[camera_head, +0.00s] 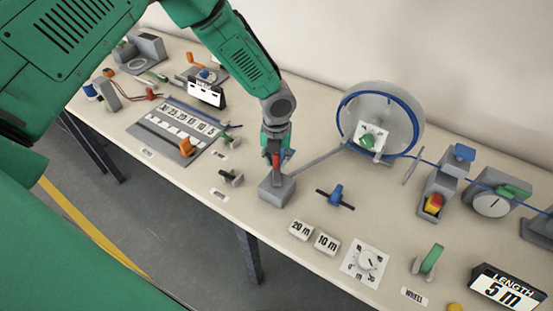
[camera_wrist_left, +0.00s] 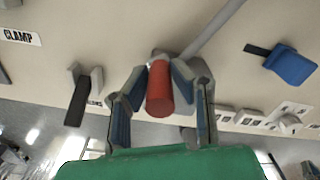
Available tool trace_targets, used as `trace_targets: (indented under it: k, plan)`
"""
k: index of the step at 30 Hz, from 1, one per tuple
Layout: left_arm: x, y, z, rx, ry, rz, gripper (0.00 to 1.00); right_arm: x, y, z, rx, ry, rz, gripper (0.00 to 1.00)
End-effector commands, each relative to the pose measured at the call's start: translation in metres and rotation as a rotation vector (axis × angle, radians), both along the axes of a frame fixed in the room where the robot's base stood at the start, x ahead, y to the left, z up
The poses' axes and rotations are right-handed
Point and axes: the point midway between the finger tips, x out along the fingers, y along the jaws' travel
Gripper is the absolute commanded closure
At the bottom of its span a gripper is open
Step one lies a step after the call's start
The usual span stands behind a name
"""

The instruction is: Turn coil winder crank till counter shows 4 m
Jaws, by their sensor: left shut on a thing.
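The coil winder is a grey reel (camera_head: 410,110) with a blue rim and blue cable, standing at the back right. A grey bar (camera_head: 318,158) runs from near its centre towards my left gripper. My left gripper (camera_head: 275,150) points down and is shut on a red handle (camera_head: 275,160). In the left wrist view the red handle (camera_wrist_left: 159,88) sits between both fingers, with the grey bar (camera_wrist_left: 213,28) leading away behind it. A grey block (camera_head: 277,191) stands just below the handle. The length counter (camera_head: 508,287) reads 5 m. My right gripper is out of view.
A blue-handled lever (camera_head: 335,197) stands right of the block, with 20 m and 10 m tiles (camera_head: 313,237) and a dial (camera_head: 365,263) in front. A dark clamp (camera_head: 231,178) stands to the left. Blue cable runs right through a unit with a red-yellow switch (camera_head: 433,205).

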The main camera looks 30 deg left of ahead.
Motion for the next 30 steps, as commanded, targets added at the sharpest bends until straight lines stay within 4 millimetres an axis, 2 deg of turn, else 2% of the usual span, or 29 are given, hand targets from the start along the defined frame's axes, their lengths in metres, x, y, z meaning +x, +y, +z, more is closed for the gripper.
trace_targets:
  k: [6, 7, 8, 20, 23, 30]
  plan:
    - [0.001, 0.001, 0.0, 0.002, -0.002, 0.001, 1.0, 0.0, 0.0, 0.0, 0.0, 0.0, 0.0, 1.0]
    - [0.001, 0.001, 0.0, 0.002, -0.002, 0.001, 0.7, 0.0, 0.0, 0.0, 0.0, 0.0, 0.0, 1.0]
    - [0.001, 0.001, 0.0, 0.002, -0.002, 0.001, 0.61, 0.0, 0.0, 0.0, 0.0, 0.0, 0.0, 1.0]
    - [0.001, 0.0, 0.006, 0.001, -0.002, 0.002, 0.61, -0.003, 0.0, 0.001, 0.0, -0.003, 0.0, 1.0]
    - [0.001, 0.0, 0.019, 0.0, -0.004, 0.001, 0.61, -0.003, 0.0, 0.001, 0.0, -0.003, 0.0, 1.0]
    - [0.002, 0.001, 0.07, 0.0, -0.004, 0.002, 0.61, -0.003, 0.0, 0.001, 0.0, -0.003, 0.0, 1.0]
